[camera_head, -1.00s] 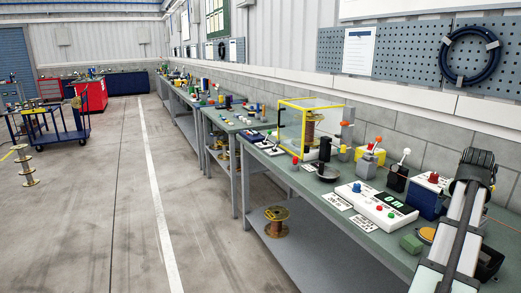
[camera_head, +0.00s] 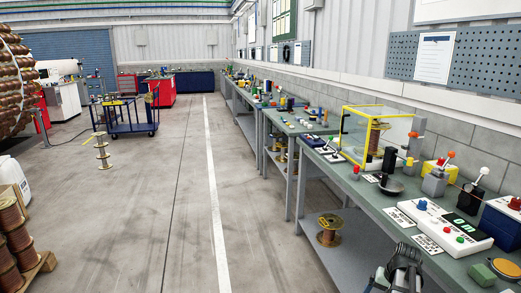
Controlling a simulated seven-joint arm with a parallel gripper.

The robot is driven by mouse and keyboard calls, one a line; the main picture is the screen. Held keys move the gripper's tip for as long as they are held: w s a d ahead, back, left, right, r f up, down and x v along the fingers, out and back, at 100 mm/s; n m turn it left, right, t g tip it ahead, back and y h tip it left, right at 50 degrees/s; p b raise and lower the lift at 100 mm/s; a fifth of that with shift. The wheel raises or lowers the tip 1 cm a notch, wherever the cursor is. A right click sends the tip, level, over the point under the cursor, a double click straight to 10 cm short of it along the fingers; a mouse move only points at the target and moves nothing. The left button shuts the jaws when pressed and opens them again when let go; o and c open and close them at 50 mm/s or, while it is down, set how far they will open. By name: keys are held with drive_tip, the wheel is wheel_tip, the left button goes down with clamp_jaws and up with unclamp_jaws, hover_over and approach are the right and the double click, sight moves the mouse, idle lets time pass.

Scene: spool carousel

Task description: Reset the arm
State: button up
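A part of my own arm (camera_head: 402,268), dark and ribbed with grey links, shows at the bottom edge in front of the workbench. Its lower part is cut off by the picture edge. I see no fingers of my gripper, so I cannot tell whether it holds anything. The green-topped workbench (camera_head: 425,208) runs along the right wall. On it stand a white control box (camera_head: 437,224) with coloured buttons and a green display, and a yellow-framed clear case (camera_head: 357,136) with a copper spool (camera_head: 377,137) inside.
Small lever devices (camera_head: 435,182), a blue box (camera_head: 503,221) and a green block (camera_head: 482,274) stand on the bench. A spool (camera_head: 330,230) sits on the lower shelf. A blue cart (camera_head: 126,119) and copper spools (camera_head: 14,240) are left. The middle floor is clear.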

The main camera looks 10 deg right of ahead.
drive_tip(key=s+a+f+n+g, duration=0.2)
drive_tip(key=s+a+f, duration=0.1)
drive_tip(key=a+f, duration=0.8)
drive_tip(key=s+a+f+n+g, duration=0.2)
drive_tip(key=a+f, duration=0.9)
drive_tip(key=s+a+f+n+g, duration=0.1)
drive_tip(key=s+a+f, duration=0.3)
drive_tip(key=s, duration=0.3)
drive_tip(key=s+a+f+n+g+h, duration=0.1)
drive_tip(key=s+a+f, duration=0.3)
drive_tip(key=s, duration=0.3)
drive_tip(key=s+a+f+n+g, duration=0.1)
drive_tip(key=s+a+f+g, duration=0.1)
drive_tip(key=s+a+f, duration=0.3)
drive_tip(key=s+a, duration=0.1)
drive_tip(key=s, duration=0.1)
drive_tip(key=shift+s+n, duration=0.3)
drive_tip(key=shift+n, duration=0.1)
